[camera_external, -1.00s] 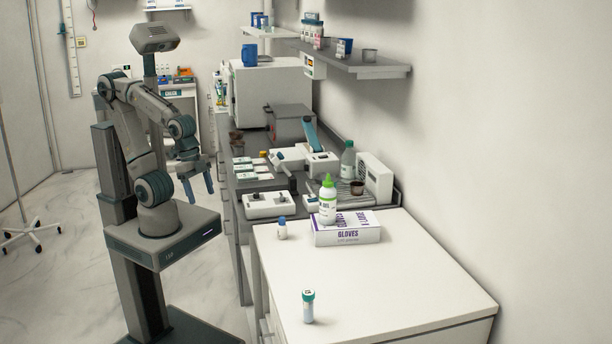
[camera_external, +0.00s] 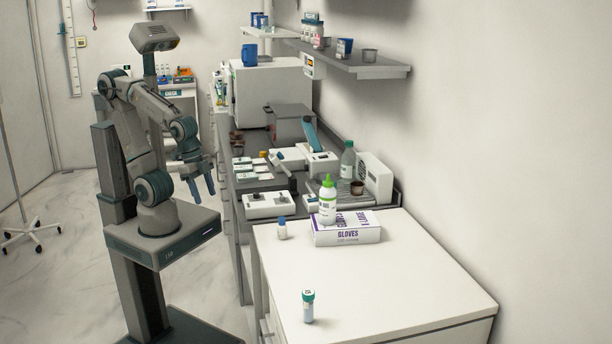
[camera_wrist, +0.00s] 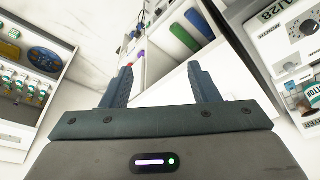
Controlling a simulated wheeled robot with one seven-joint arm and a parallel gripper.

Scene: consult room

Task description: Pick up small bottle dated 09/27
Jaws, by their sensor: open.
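Two small bottles stand upright on the white counter (camera_external: 420,275) in the external view. One, with a blue cap (camera_external: 282,228), is near the glove box. The other, with a teal cap (camera_external: 308,306), is near the front edge. The dates on their labels are too small to read, so I cannot tell which is dated 09/27. My gripper (camera_external: 201,188) is open and empty, left of the counter and apart from both bottles. In the wrist view its two dark fingers (camera_wrist: 160,88) are spread with nothing between them.
A glove box (camera_external: 346,236) stands on the counter, with a green-capped bottle (camera_external: 328,202) at its left end. Behind are a white switch box (camera_external: 268,204) and other lab devices. A wall shelf (camera_external: 355,67) hangs above. The counter's front right is clear.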

